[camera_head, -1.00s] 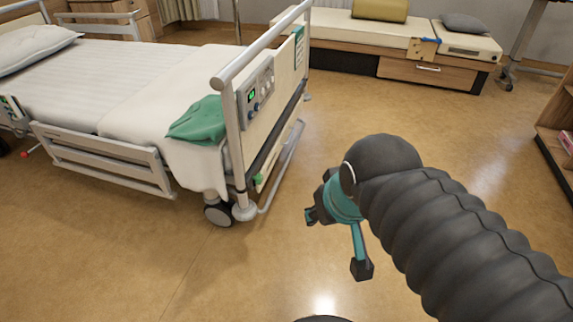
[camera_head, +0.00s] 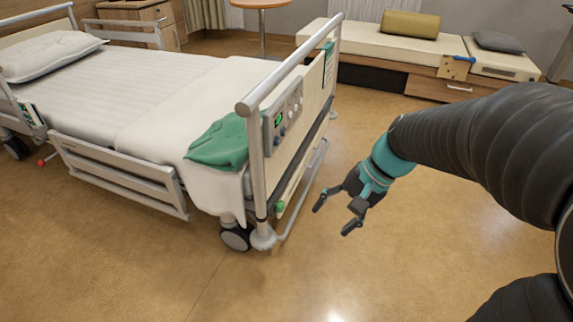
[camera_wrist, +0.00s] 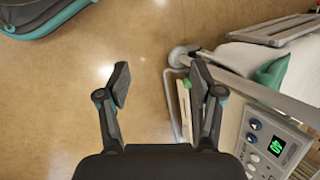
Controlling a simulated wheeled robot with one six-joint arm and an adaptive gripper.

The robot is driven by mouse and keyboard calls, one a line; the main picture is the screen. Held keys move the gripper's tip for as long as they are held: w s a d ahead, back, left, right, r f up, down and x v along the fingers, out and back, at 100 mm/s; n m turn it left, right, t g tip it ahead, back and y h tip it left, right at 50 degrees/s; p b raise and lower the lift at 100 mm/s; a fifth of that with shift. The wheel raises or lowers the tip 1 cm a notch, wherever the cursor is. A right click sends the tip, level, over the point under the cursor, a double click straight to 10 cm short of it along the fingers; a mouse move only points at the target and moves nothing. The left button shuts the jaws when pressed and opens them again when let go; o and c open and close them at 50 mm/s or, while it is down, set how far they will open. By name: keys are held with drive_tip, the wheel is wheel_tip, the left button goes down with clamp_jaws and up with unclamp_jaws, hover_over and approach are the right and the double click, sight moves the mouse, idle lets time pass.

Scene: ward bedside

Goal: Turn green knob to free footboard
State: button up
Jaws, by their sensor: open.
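The green knob (camera_head: 280,207) is a small green spot low on the near end of the footboard (camera_head: 318,85), just above the bed's corner wheel. In the wrist view a small green spot (camera_wrist: 187,84) shows beside the right finger; I cannot tell for sure that it is the knob. My gripper (camera_head: 334,216) is open and empty, to the right of the knob and apart from it, fingers pointing down and left towards the bed end.
A control panel (camera_head: 283,115) with a green display is on the footboard's outer face. A green cloth (camera_head: 219,146) lies on the bed's near corner. A metal rail (camera_head: 301,192) runs low outside the footboard. A bench (camera_head: 385,45) stands behind. The floor in front is clear.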

drive_tip(key=w+a+f+m+y, duration=0.2)
drive_tip(key=w+f+m+y, duration=0.6)
drive_tip(key=w+f, duration=0.6)
drive_tip(key=m+t+y, duration=0.3)
drive_tip(key=m+t, duration=0.4)
drive_tip(key=m, duration=0.2)
approach(279, 206)
drive_tip(key=w+f+x, duration=0.1)
drive_tip(key=x, duration=0.7)
drive_tip(key=shift+w+p, duration=0.15)
drive_tip(key=shift+p, duration=0.2)
drive_tip(key=shift+f, duration=0.15)
drive_tip(key=c, duration=1.1)
